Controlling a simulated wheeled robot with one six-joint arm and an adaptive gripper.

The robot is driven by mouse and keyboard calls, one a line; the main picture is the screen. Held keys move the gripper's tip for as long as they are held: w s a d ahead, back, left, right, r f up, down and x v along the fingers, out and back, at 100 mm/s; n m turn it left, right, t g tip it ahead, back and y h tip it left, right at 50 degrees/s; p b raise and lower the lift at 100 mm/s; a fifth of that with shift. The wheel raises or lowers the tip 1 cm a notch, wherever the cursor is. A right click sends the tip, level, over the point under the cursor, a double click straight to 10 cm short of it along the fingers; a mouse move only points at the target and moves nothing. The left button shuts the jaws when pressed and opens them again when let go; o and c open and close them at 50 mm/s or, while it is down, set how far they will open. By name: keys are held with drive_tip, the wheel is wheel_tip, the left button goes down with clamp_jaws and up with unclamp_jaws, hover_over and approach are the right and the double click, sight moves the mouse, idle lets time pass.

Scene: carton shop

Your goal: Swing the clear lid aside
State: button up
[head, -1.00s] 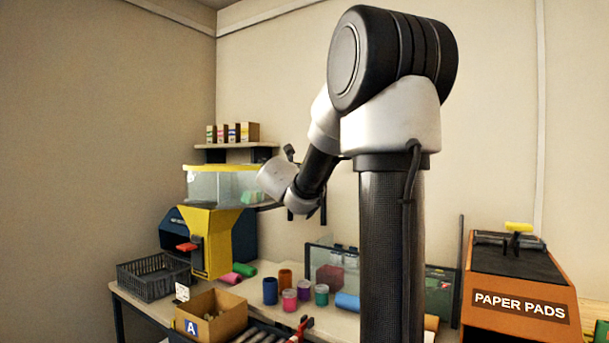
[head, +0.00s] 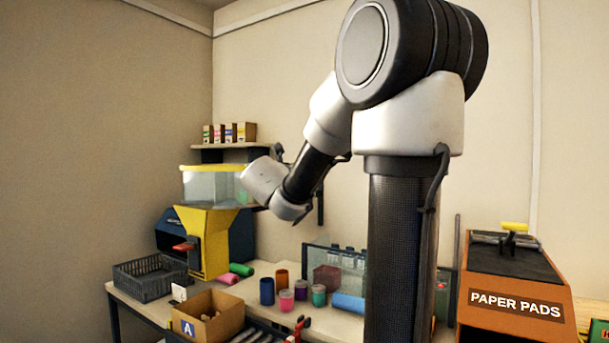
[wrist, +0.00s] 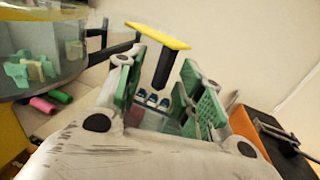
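A clear bin (head: 208,186) with a yellow rim sits on a yellow hopper stand at the left in the head view. Its near side (wrist: 40,50) fills the upper left of the wrist view, with green and pale pieces inside. I cannot pick out the clear lid from the bin. My gripper (wrist: 163,72) is open, its green-padded fingers spread apart. A yellow bar on a black post (wrist: 163,68) shows in the gap between them; I cannot tell whether it is between the fingers or beyond them. In the head view my wrist hides the fingers, right of the bin.
A shelf with small boxes (head: 229,132) is behind the bin. Jars (head: 287,300), a black crate (head: 150,279), a carton marked A (head: 208,316) and a clear-walled case (head: 325,275) stand on the bench. An orange paper-pads box (head: 515,300) is at the right.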

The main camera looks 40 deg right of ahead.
drive_tip(key=v, duration=0.7)
idle(0.3)
drive_tip(key=s+d+f+m+g+y, duration=0.2)
drive_tip(key=s+f+m+g+y, duration=0.15)
drive_tip(key=s+f+m, duration=0.4)
drive_tip(key=s+d+f+m+g+y, duration=0.2)
drive_tip(key=s+f+m+g, duration=0.4)
drive_tip(key=m, duration=0.3)
drive_tip(key=s+a+f+m+t+y, duration=0.1)
drive_tip(key=s+a+f+m+y, duration=0.3)
drive_tip(key=a, duration=0.3)
drive_tip(key=s+a+f+m+t+y, duration=0.2)
drive_tip(key=s+a+f+m+y, duration=0.1)
drive_tip(key=a, duration=0.5)
drive_tip(key=shift+s+a+f+m+y, duration=0.35)
drive_tip(key=shift+s+m+y, duration=0.4)
drive_tip(key=shift+s+y, duration=0.55)
